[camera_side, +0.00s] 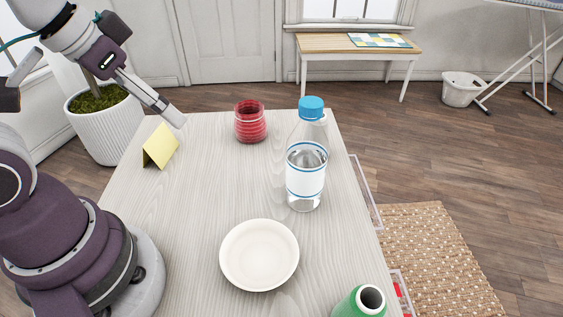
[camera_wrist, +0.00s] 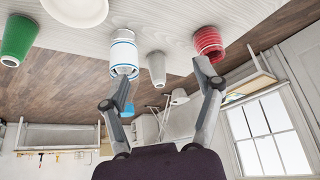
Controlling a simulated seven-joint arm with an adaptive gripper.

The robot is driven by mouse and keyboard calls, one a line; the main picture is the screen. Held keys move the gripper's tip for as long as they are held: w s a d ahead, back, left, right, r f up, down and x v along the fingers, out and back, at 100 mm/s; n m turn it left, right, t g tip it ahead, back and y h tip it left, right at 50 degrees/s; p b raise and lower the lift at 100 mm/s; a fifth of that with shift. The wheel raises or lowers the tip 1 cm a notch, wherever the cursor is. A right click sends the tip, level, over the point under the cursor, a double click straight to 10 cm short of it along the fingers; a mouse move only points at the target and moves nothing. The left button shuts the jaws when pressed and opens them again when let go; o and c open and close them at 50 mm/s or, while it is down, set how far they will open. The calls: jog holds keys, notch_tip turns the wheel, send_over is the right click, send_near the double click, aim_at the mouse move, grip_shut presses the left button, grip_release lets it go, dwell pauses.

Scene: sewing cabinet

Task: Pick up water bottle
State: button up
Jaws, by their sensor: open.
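The water bottle (camera_side: 306,172) stands upright on the right part of the pale wooden table (camera_side: 200,215). It is clear, with a blue cap and a white label with blue bands. In the wrist view, which is upside down, the bottle (camera_wrist: 124,52) shows at the upper middle, partly behind one finger. My gripper (camera_side: 178,116) is at the table's far left in the side view, well apart from the bottle. In the wrist view my gripper (camera_wrist: 160,83) has its two fingers spread with nothing between them.
A red ribbed jar (camera_side: 250,122) stands left of the bottle, towards the back. A white bowl (camera_side: 259,254) sits in front. A green spool-like object (camera_side: 362,302) is at the near right corner. A folded yellow card (camera_side: 160,147) stands near my gripper. The table's middle is clear.

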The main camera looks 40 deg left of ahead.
jog(key=m+g+h, duration=0.4)
jog(key=m, duration=1.1)
send_near(310, 101)
jog(key=x, duration=0.4)
jog(key=shift+s+d+f, duration=0.25)
jog(key=shift+d+f, duration=0.05)
jog(key=x, duration=0.6)
jog(key=shift+w+a, duration=0.15)
jog(key=shift+w, duration=0.1)
grip_shut()
